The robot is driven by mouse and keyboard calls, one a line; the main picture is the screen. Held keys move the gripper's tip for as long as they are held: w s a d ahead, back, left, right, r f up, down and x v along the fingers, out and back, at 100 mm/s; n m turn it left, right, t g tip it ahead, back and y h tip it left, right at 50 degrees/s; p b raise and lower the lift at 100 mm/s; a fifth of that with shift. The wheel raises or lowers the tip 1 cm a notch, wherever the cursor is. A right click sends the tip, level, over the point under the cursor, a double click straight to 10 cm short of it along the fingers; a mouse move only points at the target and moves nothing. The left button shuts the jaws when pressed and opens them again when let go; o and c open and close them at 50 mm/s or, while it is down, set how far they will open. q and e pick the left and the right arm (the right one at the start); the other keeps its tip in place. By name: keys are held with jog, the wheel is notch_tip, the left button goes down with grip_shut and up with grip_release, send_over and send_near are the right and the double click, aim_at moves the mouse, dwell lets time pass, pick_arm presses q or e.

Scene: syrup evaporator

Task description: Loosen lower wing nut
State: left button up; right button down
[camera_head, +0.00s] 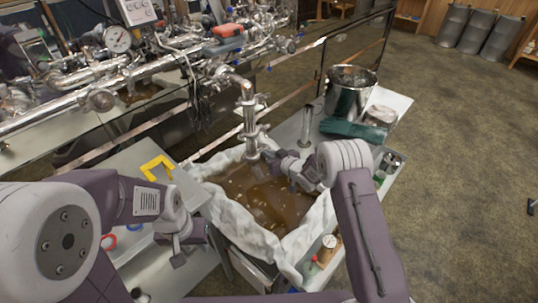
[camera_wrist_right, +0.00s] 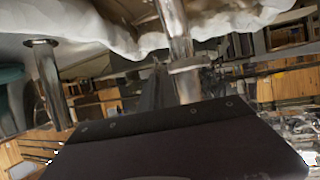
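A steel pipe (camera_head: 248,110) comes down from the pipework and ends above a cloth-lined tub of brown syrup (camera_head: 262,195). Clamp fittings sit along it, the lower one (camera_head: 252,134) near its bottom end. The wing nut itself is too small to make out. My right gripper (camera_head: 270,156) reaches in from the right beside the pipe's lower end, just below the lower clamp. In the right wrist view the pipe (camera_wrist_right: 174,25) and a clamp collar (camera_wrist_right: 188,65) stand close to the dark gripper body; contact is unclear. My left gripper (camera_head: 180,250) hangs over the left table, away from the pipe.
White cloth (camera_head: 225,222) drapes over the tub's rim. A yellow bracket-shaped piece (camera_head: 156,167) lies on the left table. Small bottles (camera_head: 328,245) are at the front.

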jog(key=n+b, duration=0.1)
jog(key=b, duration=0.1)
jog(key=n+h+b, duration=0.1)
jog(key=b, duration=0.1)
jog(key=t+b, duration=0.1)
jog(key=shift+s+a+n+h+b, duration=0.25)
jog(key=shift+a+n+h+b, duration=0.15)
jog(key=c, duration=1.9)
grip_release()
jog(key=v, duration=0.9)
